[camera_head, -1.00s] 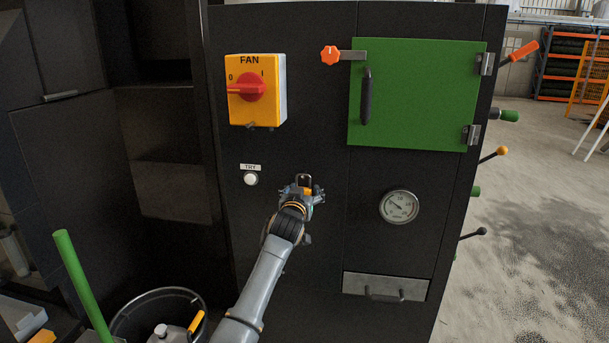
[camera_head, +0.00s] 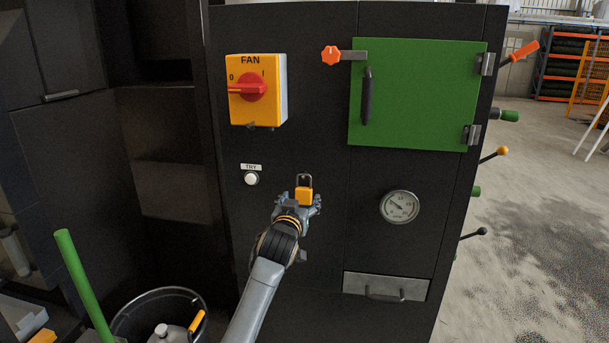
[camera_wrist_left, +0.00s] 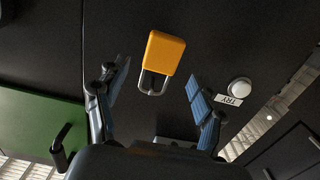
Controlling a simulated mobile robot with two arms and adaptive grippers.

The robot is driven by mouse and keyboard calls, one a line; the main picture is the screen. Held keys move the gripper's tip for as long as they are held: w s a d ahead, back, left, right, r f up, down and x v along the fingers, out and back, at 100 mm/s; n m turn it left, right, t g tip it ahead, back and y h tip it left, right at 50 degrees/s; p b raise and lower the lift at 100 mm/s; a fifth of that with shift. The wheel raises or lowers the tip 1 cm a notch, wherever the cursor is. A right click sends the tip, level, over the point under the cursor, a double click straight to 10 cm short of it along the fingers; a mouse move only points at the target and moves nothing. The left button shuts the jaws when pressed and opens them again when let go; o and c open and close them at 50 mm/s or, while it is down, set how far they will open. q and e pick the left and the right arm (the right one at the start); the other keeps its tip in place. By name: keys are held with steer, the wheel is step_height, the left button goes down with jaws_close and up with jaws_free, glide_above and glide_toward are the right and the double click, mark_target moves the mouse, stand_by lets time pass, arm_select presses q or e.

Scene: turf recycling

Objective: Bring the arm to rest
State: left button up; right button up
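My left arm comes in from below in the head view, its gripper (camera_head: 297,205) in front of the black cabinet panel. The left gripper is open; in the left wrist view its two blue-grey fingers (camera_wrist_left: 158,95) stand wide apart. A yellow padlock (camera_head: 304,195) with a grey shackle is just beyond the fingers. In the left wrist view the padlock (camera_wrist_left: 164,54) shows clear space on both sides, with neither finger touching it. I cannot tell what holds the padlock up. My right gripper is out of view.
The yellow FAN switch box (camera_head: 257,90) has its red handle toward 0. Near my arm are the white TRY button (camera_head: 251,179), a gauge (camera_head: 399,207), the closed green door (camera_head: 420,95) and a drawer (camera_head: 385,287). A black bucket (camera_head: 125,322) stands lower left.

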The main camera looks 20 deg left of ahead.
arm_select(q)
steer(key=v, duration=0.5)
steer(key=s+d+f+m+g+h, duration=0.1)
steer(key=s+d+f+g, duration=0.15)
steer(key=f, duration=1.05)
steer(key=s+d+f+m+g+h, duration=0.15)
steer(key=s+f, duration=0.25)
steer(key=f, duration=0.9)
steer(key=s+d+f+m+g, duration=0.1)
steer(key=s+f+g, duration=0.15)
steer(key=f, duration=1.05)
steer(key=s+d+f+g+h, duration=0.15)
steer(key=s+f+g, duration=0.25)
steer(key=s+f, duration=1.35)
steer(key=s+f+g, duration=0.1)
steer(key=s+f, duration=0.4)
steer(key=s, duration=0.6)
steer(key=s+d+f+m+g, duration=0.1)
steer(key=s+f, duration=0.3)
steer(key=s, duration=0.8)
steer(key=s+f+g, duration=0.3)
steer(key=s+f, duration=0.2)
steer(key=s, duration=0.7)
steer(key=shift+s+d+f, duration=0.15)
steer(key=shift+d+f, duration=0.15)
steer(key=shift+d, duration=0.05)
steer(key=shift+m+g, duration=0.25)
